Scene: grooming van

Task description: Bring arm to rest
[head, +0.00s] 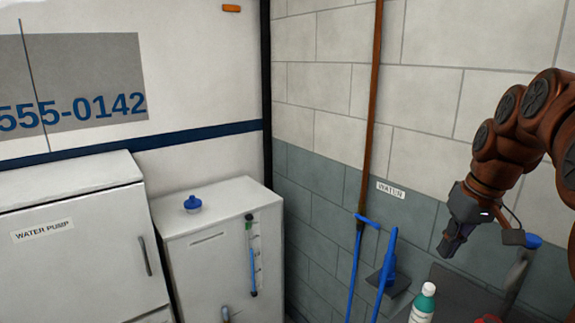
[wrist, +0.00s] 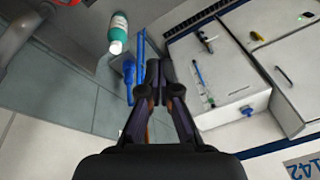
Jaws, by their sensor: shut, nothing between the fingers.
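My gripper (head: 453,246) hangs from my reddish-brown arm at the right of the head view, in front of the grey block wall. It is shut and empty. In the wrist view its two dark fingers (wrist: 158,68) meet at the tips, with nothing between them. The fingertips look clear of every surface, with the blue-handled tools and the white tank cabinet beyond them.
A green bottle with a white cap (head: 424,302) stands low at the right, below my gripper. A white cabinet (head: 185,255) bears a blue cap (head: 193,204). The WATER PUMP cabinet (head: 75,245) is left.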

